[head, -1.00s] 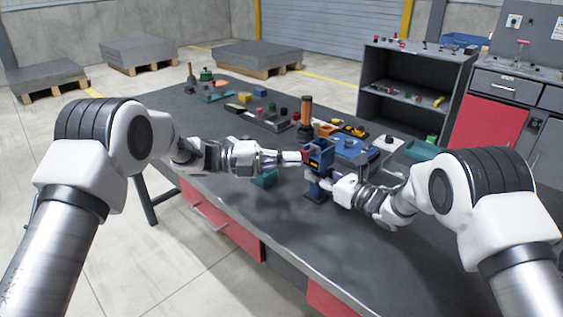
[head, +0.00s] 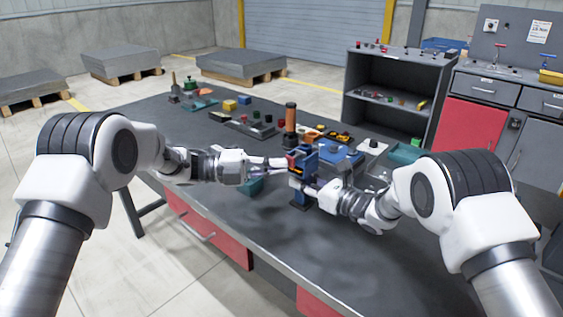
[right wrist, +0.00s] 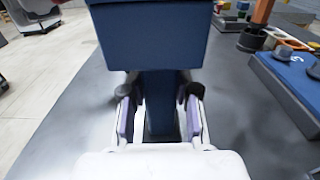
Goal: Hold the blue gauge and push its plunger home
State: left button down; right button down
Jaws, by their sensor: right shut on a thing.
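The blue gauge (head: 304,158) stands upright over the table, with a blue body, a small orange mark and a narrower lower part on a dark foot. A red part shows on its left side. My right gripper (head: 308,190) is shut on the gauge's lower part. The right wrist view shows the gauge's blue body (right wrist: 150,38) above and its stem between the two fingers (right wrist: 160,115). My left gripper (head: 284,163) points at the gauge's left side, its tips close to the red part. Contact and finger gap are too small to tell.
The grey table (head: 270,235) is clear in front of the grippers. Several small parts lie farther back.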

jog(key=shift+w+d, duration=0.1)
pick_arm(q)
jog(key=s+a, duration=0.3)
jog(key=a, duration=0.8)
jog(key=shift+r, duration=0.25)
pick_arm(e)
jog(key=c, duration=0.8)
grip_release()
